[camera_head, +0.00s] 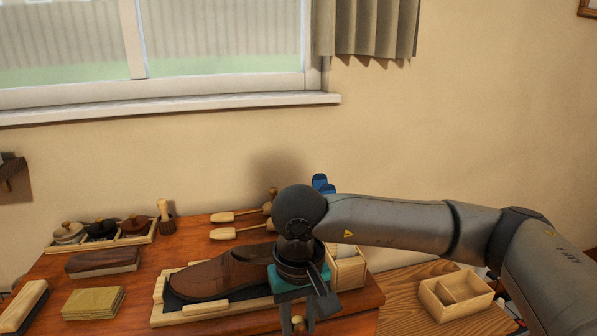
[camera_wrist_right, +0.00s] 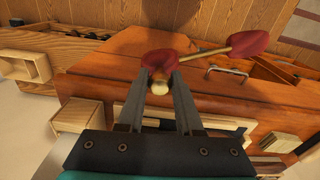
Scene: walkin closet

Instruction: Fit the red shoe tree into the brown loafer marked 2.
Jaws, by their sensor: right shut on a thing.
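The brown loafer (camera_head: 215,276) lies with its toe to the left on a dark mat in a wooden frame (camera_head: 200,311) on the table. I cannot make out a number on it. My right gripper (camera_head: 303,312) points down at the loafer's right, heel end, in front of the table edge. In the right wrist view, the gripper (camera_wrist_right: 160,92) is shut on the red shoe tree (camera_wrist_right: 248,43), around its wooden knob and red heel block. Its rod and red toe piece stick out to the right, apart from any shoe. In the head view the gripper hides most of it. My left gripper is not in view.
Wooden shoe trees (camera_head: 236,216) lie at the back. A tray of polish tins (camera_head: 102,233), a dark brush (camera_head: 103,262) and a tan cloth stack (camera_head: 93,303) stand left. A wooden box (camera_head: 347,268) is beside my wrist; a divided box (camera_head: 457,293) is farther right.

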